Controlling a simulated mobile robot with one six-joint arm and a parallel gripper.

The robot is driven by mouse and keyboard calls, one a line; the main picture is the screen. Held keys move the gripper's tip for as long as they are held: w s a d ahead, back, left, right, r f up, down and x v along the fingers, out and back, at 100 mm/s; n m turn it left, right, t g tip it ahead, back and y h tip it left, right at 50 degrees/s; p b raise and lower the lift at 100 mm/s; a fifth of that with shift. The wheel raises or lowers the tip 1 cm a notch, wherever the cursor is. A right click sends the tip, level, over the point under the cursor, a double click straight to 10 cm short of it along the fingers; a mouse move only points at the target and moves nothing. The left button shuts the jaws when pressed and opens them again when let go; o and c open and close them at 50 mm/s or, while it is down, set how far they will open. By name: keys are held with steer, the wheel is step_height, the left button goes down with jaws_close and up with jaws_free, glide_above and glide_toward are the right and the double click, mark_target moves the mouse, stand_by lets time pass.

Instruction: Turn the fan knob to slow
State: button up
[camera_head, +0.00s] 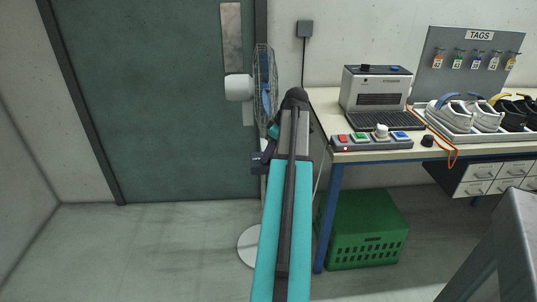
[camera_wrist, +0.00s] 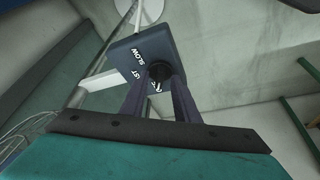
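The fan's control box (camera_wrist: 120,55) is a dark blue panel in the wrist view, with white lettering. SLOW reads clearly and another word ends in ST; a further white mark below the knob is partly hidden. The black round knob (camera_wrist: 160,71) sits on the panel. My gripper (camera_wrist: 160,82) reaches to it, with one finger on each side of the knob; whether they press on it I cannot tell. The knob's pointer is not clear. In the head view the fan (camera_head: 265,95) stands by the door, and my arm hides part of the box (camera_head: 257,160).
A workbench (camera_head: 320,103) stands right of my arm, with a grey machine (camera_head: 375,92), a button panel (camera_head: 370,143) and shoes on a tray (camera_head: 463,134). A green crate (camera_head: 367,230) is under it. The fan's round white base (camera_head: 246,246) is on the floor. Floor at left is clear.

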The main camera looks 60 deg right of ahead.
jaws_close()
steer(key=shift+a+f, duration=0.1)
steer(key=shift+a, duration=0.15)
steer(key=shift+d, duration=0.15)
